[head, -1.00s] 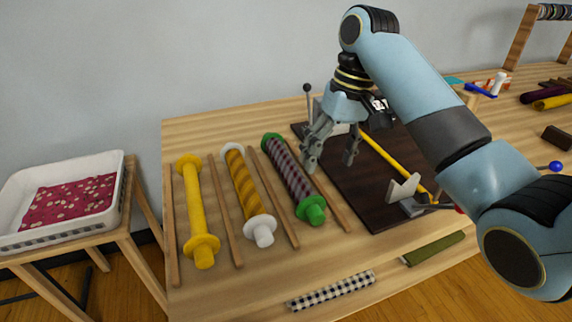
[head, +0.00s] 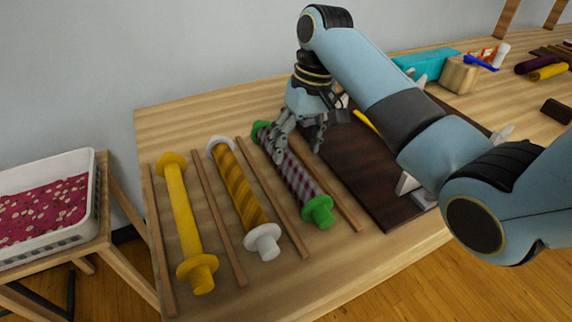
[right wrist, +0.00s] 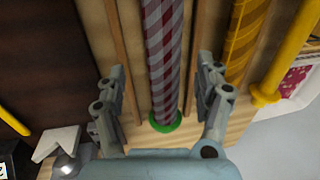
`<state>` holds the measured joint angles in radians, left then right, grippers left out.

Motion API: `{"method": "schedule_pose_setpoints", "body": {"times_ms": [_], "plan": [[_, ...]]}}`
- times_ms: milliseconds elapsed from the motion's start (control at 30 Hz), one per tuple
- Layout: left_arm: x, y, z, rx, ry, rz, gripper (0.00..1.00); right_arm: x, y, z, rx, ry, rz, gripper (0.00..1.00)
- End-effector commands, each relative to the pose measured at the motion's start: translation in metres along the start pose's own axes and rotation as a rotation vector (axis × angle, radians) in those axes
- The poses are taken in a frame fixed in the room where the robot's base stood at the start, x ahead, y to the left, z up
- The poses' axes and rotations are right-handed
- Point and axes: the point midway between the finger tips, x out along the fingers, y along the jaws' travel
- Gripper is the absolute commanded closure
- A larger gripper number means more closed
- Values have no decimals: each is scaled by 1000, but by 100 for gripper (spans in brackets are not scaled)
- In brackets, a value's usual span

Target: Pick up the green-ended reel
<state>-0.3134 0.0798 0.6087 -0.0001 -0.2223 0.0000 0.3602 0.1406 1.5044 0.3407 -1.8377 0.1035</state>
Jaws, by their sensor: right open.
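The green-ended reel (head: 296,178) has purple checked fabric wound between two green ends and lies on the table between two wooden strips. My right gripper (head: 296,154) is open over the far part of this reel. In the right wrist view, the reel (right wrist: 163,60) runs between the two spread fingers of the gripper (right wrist: 160,95), with one green end low in the picture. The fingers appear apart from the reel, and nothing is held. My left gripper is not in view.
A white-ended reel (head: 240,190) and a yellow reel (head: 182,215) lie to the left, separated by wooden strips (head: 218,215). A dark board (head: 375,185) lies to the right. A white tray with red fabric (head: 45,208) stands on a side stand at far left.

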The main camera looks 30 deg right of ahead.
Motion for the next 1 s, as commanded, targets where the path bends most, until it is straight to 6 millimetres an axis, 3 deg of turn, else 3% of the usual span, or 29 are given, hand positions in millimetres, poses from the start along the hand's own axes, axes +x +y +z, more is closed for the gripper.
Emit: {"method": "schedule_pose_setpoints", "body": {"times_ms": [233,367,567,1000], "plan": [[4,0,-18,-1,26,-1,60,39,-5,-2,0,-4,-1,31],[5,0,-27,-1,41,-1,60,46,-5,-2,0,-2,0,31],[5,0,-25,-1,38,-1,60,46,-4,-2,-1,-1,0,31],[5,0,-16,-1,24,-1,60,46,-4,-2,-1,-1,0,88]]}}
